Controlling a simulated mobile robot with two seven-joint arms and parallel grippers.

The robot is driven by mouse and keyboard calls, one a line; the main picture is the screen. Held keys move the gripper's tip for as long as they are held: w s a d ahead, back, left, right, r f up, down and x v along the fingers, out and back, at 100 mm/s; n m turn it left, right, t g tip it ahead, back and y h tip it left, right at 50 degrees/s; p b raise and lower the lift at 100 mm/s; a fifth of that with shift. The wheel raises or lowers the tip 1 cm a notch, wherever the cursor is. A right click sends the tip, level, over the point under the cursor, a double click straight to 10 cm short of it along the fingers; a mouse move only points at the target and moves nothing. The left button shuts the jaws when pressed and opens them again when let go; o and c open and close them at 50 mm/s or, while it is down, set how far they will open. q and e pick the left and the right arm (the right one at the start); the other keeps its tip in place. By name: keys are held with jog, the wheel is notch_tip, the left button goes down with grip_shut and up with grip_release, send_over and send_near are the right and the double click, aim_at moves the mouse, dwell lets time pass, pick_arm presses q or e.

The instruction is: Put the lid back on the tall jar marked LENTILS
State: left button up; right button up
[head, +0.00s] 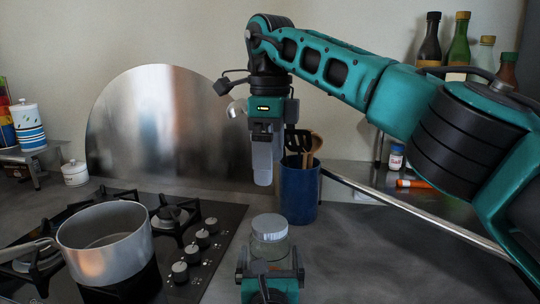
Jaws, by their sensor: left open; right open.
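A clear glass jar (269,250) stands on the counter at the lower middle of the head view. A silver lid (269,226) sits at its top; I cannot tell how firmly it is seated. No LENTILS marking is readable on the jar. My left gripper (269,262) is low at the bottom edge, in front of the jar and hiding its lower part. It is open, and I cannot tell whether its fingers touch the glass. My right gripper (263,168) points down, open and empty, above and behind the jar, in front of the steel backsplash.
A blue utensil pot (299,193) stands behind the jar to the right. A saucepan (106,247) sits on the gas hob (212,274) at left. A small white pot (75,174) and a striped canister (28,127) are further left. Bottles (458,48) stand at back right.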

pick_arm(q)
jog(key=s, duration=1.2)
jog(key=shift+s, duration=0.4)
